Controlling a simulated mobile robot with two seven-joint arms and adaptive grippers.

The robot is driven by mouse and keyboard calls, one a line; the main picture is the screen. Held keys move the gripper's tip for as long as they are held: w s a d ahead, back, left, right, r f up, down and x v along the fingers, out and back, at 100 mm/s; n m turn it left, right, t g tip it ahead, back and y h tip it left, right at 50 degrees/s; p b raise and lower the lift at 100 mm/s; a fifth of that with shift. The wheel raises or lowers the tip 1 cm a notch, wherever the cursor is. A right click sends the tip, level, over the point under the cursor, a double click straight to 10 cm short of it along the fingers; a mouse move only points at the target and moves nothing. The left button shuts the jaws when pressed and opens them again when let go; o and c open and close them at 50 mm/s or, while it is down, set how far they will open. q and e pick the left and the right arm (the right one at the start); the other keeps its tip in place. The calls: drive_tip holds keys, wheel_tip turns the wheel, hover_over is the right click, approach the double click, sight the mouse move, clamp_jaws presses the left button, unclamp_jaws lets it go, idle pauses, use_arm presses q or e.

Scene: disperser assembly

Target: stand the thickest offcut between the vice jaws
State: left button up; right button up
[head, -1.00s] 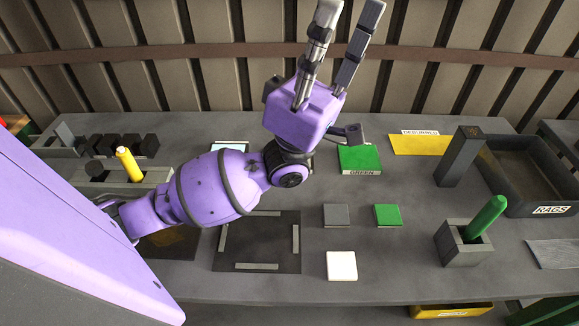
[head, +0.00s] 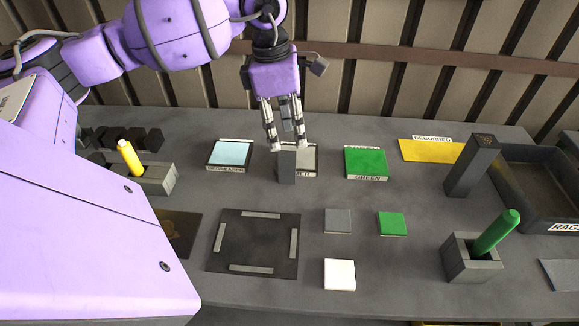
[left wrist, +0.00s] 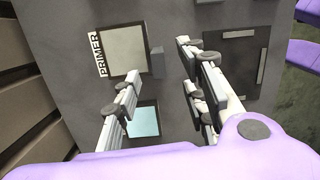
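My left gripper (head: 287,145) points down over the back of the table, fingers apart. A small upright grey block (head: 287,168) stands at the front edge of the pale PRIMER pad (head: 304,160), below the fingertips in the head view. In the left wrist view the block (left wrist: 158,62) shows in the gap beyond the open fingers (left wrist: 155,68); I see no grip on it. Flat grey (head: 338,221), green (head: 392,223) and white (head: 339,274) squares lie on the table. I cannot tell which piece is the thickest offcut, or make out vice jaws. My right gripper is out of view.
A tall dark post (head: 470,166) and a holder (head: 468,262) with a green stick stand at right. The blue DEGREASER (head: 230,153) and GREEN (head: 366,161) pads flank the primer. A dark mat (head: 257,250) lies in front.

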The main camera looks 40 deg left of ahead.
sight(287, 153)
use_arm(q)
drive_tip(key=shift+a+f+m, duration=0.1)
drive_tip(key=shift+a+m, duration=0.3)
drive_tip(key=shift+a, duration=0.05)
drive_tip(key=shift+f, duration=0.2)
drive_tip(key=f, duration=0.5)
drive_tip(key=f+p, duration=0.1)
drive_tip(key=f, duration=0.1)
drive_tip(key=shift+w+d+f, duration=0.1)
drive_tip(key=shift+d+f, duration=0.05)
drive_tip(key=shift+d, duration=0.25)
clamp_jaws()
